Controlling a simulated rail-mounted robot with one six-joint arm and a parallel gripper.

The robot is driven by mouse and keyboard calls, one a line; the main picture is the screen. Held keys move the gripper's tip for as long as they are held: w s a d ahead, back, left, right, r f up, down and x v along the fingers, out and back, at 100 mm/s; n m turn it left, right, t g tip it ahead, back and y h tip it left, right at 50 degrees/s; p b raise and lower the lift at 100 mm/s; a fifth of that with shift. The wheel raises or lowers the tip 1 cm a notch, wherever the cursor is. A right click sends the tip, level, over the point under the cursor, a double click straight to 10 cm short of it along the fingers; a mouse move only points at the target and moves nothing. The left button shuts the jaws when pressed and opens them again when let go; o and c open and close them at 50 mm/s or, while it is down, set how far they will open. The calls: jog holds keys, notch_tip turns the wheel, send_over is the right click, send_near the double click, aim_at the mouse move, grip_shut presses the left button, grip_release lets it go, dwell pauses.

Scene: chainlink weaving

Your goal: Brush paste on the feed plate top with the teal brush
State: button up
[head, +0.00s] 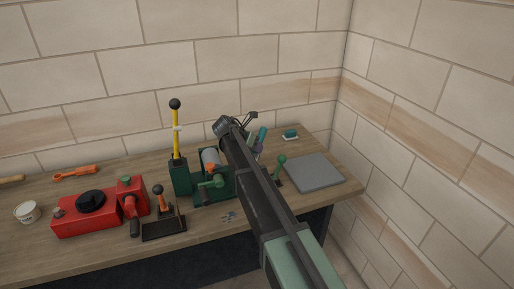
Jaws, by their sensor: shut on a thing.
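My gripper (257,148) is mostly hidden behind my own arm, above the bench to the right of the green machine. It is shut on the teal brush (262,134), whose teal handle shows just right of my arm. The brush's bristle end is hidden. The green machine (181,180) stands mid-bench, with a grey roller, an orange part and a tall yellow lever. I cannot tell which of its surfaces is the feed plate top.
A red machine (84,222) and a black-based lever tool (164,228) stand left of the green machine. An orange tool (75,173) lies behind. A grey slab (314,173) and a small teal-and-white block (290,134) lie at right. Small metal pieces (229,216) lie near the front edge.

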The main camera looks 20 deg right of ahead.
jog(key=shift+s+a+f, duration=0.1)
jog(key=shift+s+a, duration=0.05)
jog(key=shift+a, duration=2.7)
